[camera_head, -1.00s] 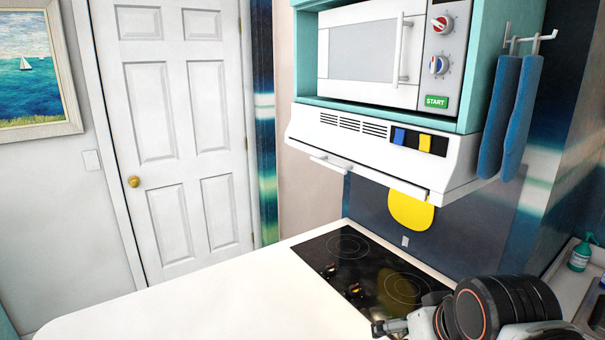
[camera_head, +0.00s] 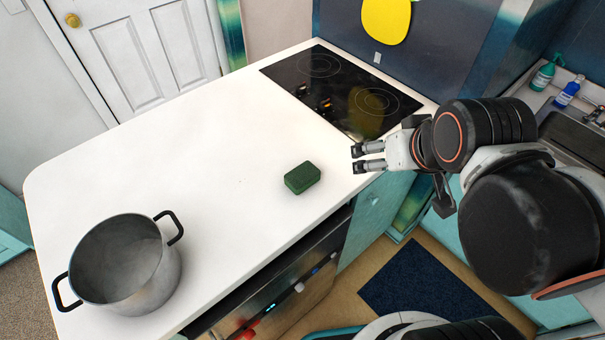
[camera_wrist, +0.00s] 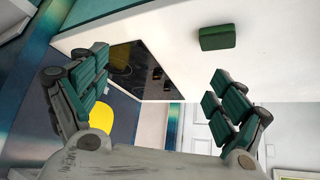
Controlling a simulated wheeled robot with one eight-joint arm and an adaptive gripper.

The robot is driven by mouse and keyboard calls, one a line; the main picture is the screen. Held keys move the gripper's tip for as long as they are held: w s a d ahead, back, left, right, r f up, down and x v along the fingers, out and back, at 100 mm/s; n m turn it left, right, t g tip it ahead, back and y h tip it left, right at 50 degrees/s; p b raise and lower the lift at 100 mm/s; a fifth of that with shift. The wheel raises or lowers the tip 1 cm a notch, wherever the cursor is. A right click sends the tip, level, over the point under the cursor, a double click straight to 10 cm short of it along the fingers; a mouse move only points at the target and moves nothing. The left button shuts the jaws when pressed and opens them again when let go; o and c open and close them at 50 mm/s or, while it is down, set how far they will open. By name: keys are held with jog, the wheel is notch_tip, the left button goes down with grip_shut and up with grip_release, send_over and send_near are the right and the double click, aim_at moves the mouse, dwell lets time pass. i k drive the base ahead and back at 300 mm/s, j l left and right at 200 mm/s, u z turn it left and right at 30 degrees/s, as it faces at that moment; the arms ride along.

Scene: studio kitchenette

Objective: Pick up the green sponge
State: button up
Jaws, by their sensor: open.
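The green sponge (camera_head: 302,178) lies flat on the white countertop (camera_head: 190,130), near its front edge. It also shows in the wrist view (camera_wrist: 218,37), at the upper right, beyond the fingers. My gripper (camera_head: 357,159) is to the right of the sponge in the head view, apart from it, with its fingers pointing left. In the wrist view my gripper (camera_wrist: 160,98) has its two fingers spread wide with nothing between them.
A metal pot (camera_head: 125,262) with black handles stands on the counter at the lower left. A black cooktop (camera_head: 340,88) is behind the sponge. An oven front (camera_head: 275,295) is below the counter edge. The counter around the sponge is clear.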

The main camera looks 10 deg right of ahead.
aim_at(305, 175)
jog(key=i+l, duration=0.1)
jog(key=l, duration=0.4)
jog(key=u, duration=0.4)
jog(key=l+u, duration=0.15)
jog(key=u, duration=0.7)
jog(key=l+u, duration=0.15)
jog(key=u, duration=0.25)
